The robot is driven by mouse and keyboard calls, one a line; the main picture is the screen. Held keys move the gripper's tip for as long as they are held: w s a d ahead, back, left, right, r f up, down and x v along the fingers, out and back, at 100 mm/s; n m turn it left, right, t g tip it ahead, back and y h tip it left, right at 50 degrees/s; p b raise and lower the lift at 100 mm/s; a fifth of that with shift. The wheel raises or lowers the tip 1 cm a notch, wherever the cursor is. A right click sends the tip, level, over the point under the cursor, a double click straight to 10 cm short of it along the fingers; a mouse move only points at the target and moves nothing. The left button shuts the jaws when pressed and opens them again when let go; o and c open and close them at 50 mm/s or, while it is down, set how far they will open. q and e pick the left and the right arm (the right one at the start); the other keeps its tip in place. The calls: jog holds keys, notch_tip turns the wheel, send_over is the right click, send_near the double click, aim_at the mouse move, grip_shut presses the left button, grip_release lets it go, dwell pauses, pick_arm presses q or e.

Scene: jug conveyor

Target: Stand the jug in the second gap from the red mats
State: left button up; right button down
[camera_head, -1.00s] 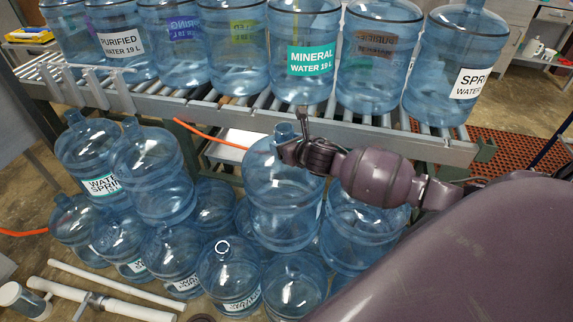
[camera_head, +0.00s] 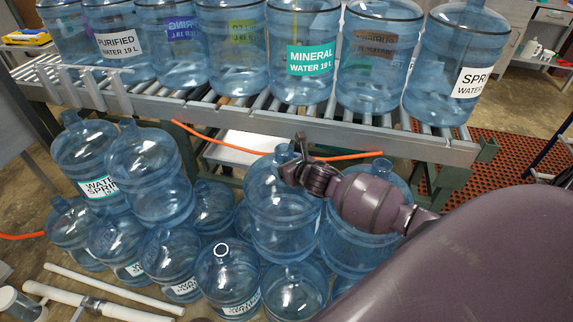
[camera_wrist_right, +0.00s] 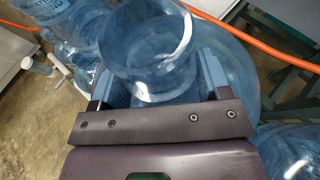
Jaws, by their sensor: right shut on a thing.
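The jug (camera_head: 285,212) is clear blue plastic and upright, among the other jugs on the near side of the conveyor. My right gripper (camera_head: 297,174) is at its neck. In the right wrist view the fingers of the gripper (camera_wrist_right: 160,85) lie on either side of the jug's neck (camera_wrist_right: 150,45), shut on it. Whether the jug's base touches anything below is hidden. The conveyor (camera_head: 245,108) carries a row of large jugs, with only narrow spaces showing between them. A red mat (camera_head: 490,165) lies on the floor beyond the conveyor's right end. My left gripper is not in view.
Several jugs stand crowded around the held one, including one close on its right (camera_head: 362,225) and a stacked one on the left (camera_head: 150,180). An orange hose (camera_head: 225,142) runs below the conveyor's front rail. White pipes (camera_head: 110,288) lie at lower left.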

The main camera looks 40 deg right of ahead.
jog(key=shift+w, duration=0.1)
jog(key=shift+c, duration=2.4)
grip_release()
jog(key=shift+f, duration=0.15)
jog(key=o, duration=0.4)
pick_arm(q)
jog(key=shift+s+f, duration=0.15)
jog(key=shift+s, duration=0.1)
